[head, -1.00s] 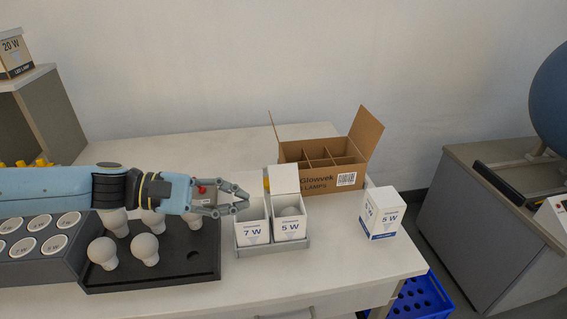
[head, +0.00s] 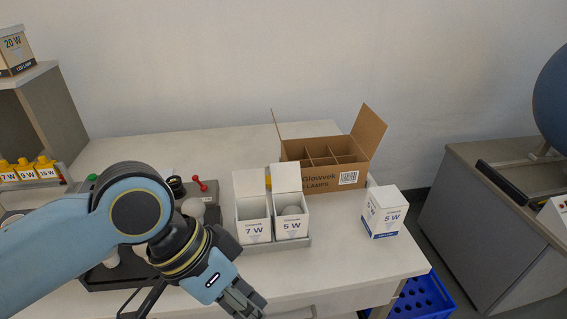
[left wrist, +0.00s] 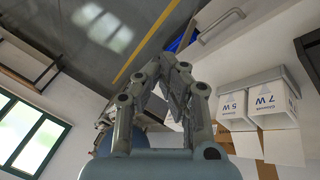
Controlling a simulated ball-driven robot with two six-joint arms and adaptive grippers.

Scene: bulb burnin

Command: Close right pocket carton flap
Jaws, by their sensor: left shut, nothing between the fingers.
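The right pocket carton, marked 5 W (head: 291,228), stands in a grey two-pocket tray (head: 275,246). Its white flap (head: 286,177) stands up open at the back, and a bulb (head: 291,210) shows inside. The left pocket carton, marked 7 W (head: 254,231), has its flap (head: 249,183) up too. My left gripper (head: 252,308) is shut and empty, in front of the tray and below it in the picture, apart from both cartons. The left wrist view shows its fingers (left wrist: 172,68) together, with the 5 W carton (left wrist: 235,107) to their right. My right gripper is not in view.
An open brown divided box (head: 325,178) stands behind the tray. A closed white 5 W carton (head: 384,213) stands to the right. A dark tray with bulbs is partly hidden behind my left arm. A blue crate (head: 425,298) is below the table's right edge.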

